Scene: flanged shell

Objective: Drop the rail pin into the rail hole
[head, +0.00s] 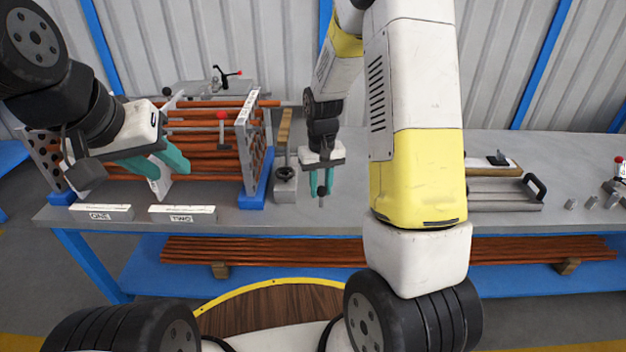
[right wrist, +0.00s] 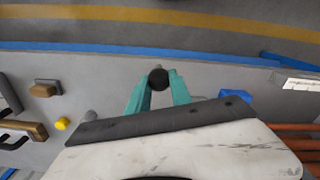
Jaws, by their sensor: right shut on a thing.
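My right gripper (head: 321,184) is shut on a grey rail pin (head: 322,203), whose lower end sticks out below the teal fingertips. In the right wrist view, a dark round end of the pin (right wrist: 158,79) shows between the fingertips (right wrist: 159,84). The pin hangs roughly upright over the front part of the grey bench (head: 345,215); any gap to the bench is hard to judge. I cannot make out the rail hole. My left gripper (head: 166,172) has its teal fingers apart in front of the tube bundle, near a white plate (head: 160,187).
The tube bundle (head: 205,150) lies between perforated end plates (head: 252,140) on blue feet. A grey block (head: 285,186) stands just left of my right gripper. Labelled white blocks (head: 182,213) line the front edge. A grey case (head: 500,195) and small metal pieces are at right.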

